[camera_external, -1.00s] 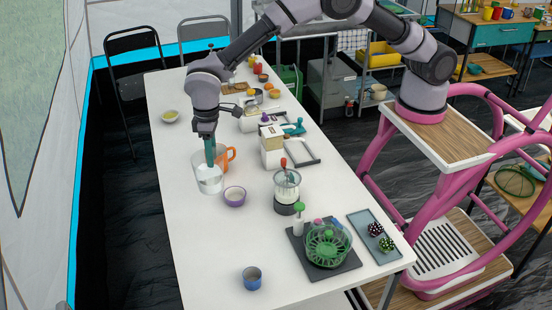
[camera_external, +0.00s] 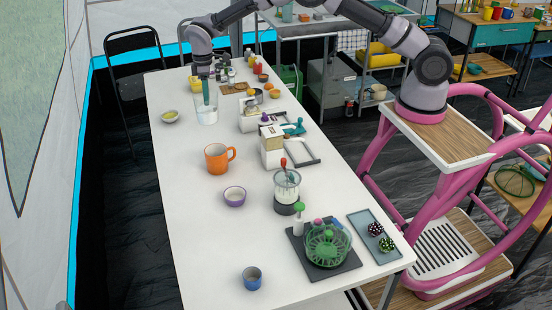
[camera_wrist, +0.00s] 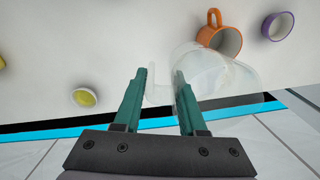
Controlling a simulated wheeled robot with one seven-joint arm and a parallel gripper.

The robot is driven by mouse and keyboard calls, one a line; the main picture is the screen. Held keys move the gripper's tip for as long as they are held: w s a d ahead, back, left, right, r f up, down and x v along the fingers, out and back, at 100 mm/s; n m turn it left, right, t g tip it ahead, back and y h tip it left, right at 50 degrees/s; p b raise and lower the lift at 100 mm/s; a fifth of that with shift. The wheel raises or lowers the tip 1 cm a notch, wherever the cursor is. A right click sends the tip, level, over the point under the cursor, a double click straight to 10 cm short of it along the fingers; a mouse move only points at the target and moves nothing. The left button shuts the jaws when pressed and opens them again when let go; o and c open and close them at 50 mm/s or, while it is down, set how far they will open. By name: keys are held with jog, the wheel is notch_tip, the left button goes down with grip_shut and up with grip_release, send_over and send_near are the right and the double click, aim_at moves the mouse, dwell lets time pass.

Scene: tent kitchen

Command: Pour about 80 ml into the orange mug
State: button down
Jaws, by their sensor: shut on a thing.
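The orange mug (camera_external: 216,160) stands upright on the white table in the external view, its handle to the right. It also shows at the top of the wrist view (camera_wrist: 226,42), its rim partly behind the clear jug. The clear jug (camera_external: 207,114) is beyond the mug in the external view and looks upright. It also shows right of centre in the wrist view (camera_wrist: 225,78). My gripper (camera_external: 206,92) has its green fingers at the jug's handle, between the fingertips in the wrist view (camera_wrist: 160,85). The liquid level and the mug's contents are unclear.
A yellowish bowl (camera_external: 170,117) lies left of the jug. A blender (camera_external: 287,190) and white machines (camera_external: 272,146) line the right. The table's left middle is clear.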

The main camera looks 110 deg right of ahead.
aim_at(212, 109)
jog(key=s+d, duration=0.2)
jog(key=d, duration=0.3)
jog(key=f, duration=1.3)
jog(key=shift+s+d+f, duration=0.2)
jog(key=shift+s+d, duration=0.05)
jog(key=shift+w+a+r+g+h, duration=0.25)
jog(key=shift+a+r+g+h, duration=0.05)
jog(key=shift+a+r+h, duration=1.2)
jog(key=shift+w+a+r+g+h, duration=0.2)
jog(key=shift+a+r+g+h, duration=0.1)
jog(key=shift+a+r+h, duration=1.2)
jog(key=shift+w+a+r+g+h, duration=0.3)
jog(key=shift+a+r+h, duration=0.8)
jog(key=shift+h, duration=0.7)
jog(key=shift+a+r+h, duration=0.2)
jog(key=shift+r+h, duration=0.4)
jog(key=shift+r, duration=0.05)
jog(key=shift+w+a+r, duration=0.1)
jog(key=shift+a+r, duration=0.05)
jog(key=shift+a, duration=0.2)
